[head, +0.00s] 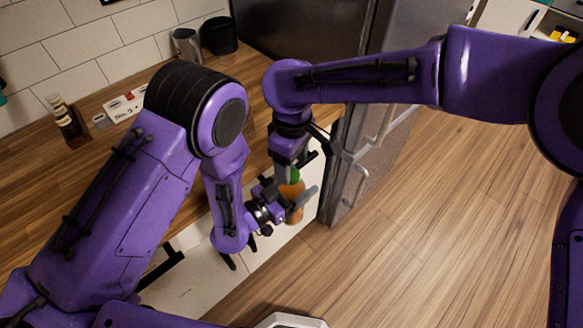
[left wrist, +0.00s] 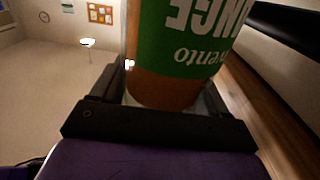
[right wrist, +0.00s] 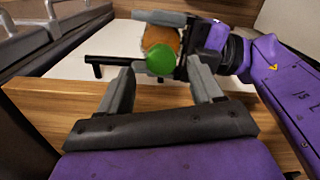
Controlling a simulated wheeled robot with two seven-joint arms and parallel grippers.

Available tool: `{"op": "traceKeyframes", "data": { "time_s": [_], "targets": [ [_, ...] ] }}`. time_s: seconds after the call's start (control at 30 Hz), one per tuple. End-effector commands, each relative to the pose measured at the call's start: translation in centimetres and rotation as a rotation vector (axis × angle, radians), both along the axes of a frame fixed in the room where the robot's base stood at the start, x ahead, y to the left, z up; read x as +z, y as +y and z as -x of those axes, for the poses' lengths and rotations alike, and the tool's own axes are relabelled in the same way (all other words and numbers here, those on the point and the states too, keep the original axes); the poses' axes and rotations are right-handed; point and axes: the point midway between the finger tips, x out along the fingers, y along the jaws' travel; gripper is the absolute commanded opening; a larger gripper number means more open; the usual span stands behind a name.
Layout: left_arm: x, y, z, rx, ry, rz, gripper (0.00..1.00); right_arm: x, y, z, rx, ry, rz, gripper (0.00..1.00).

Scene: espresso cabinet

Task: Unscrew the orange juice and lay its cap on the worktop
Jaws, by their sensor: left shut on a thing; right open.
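The orange juice bottle (head: 295,214) is held in front of the drawers, past the worktop's edge. Its green cap (right wrist: 160,59) is on and faces the right wrist camera. My left gripper (head: 289,197) is shut around the bottle's body; the left wrist view shows the green label (left wrist: 190,45) between its fingers. My right gripper (right wrist: 161,68) is open, with a finger on either side of the cap in its view. It is above the bottle in the head view; contact with the cap cannot be told. The wooden worktop (head: 50,190) is at the left.
On the worktop stand a small bottle rack (head: 70,125), a white box (head: 125,105), a metal jug (head: 187,45) and a dark canister (head: 219,36). The dark fridge (head: 300,35) is close behind my right arm. The front left worktop is clear.

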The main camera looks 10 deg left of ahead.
Motion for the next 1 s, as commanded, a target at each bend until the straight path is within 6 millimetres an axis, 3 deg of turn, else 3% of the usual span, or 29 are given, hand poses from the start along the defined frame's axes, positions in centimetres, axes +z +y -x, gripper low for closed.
{"op": "traceKeyframes", "data": {
  "time_s": [0.13, 0.3, 0.37, 0.8, 1.0],
  "targets": [
    [0.1, 0.0, 0.0, 0.001, -0.002, 0.001, 0.00, 1.1, 0.0, 0.0, -0.014, -0.001, 0.000, 0.60],
    [0.1, 0.0, 0.0, 0.001, -0.002, 0.001, 0.00, 3.9, 0.0, 0.0, -0.228, -0.003, 0.000, 0.60],
    [0.0, 0.0, 0.0, 0.000, -0.002, 0.001, 0.00, 4.2, 0.0, 0.0, -0.270, 0.000, 0.000, 0.60],
    [0.1, 0.0, 0.0, 0.001, -0.002, 0.001, 0.00, -2.6, 0.0, 0.1, -0.279, 0.003, 0.001, 0.60],
    [0.1, 0.0, 0.0, 0.000, -0.002, 0.001, 0.00, -3.7, 0.0, 0.1, -0.278, 0.002, -0.001, 0.60]
  ]
}}
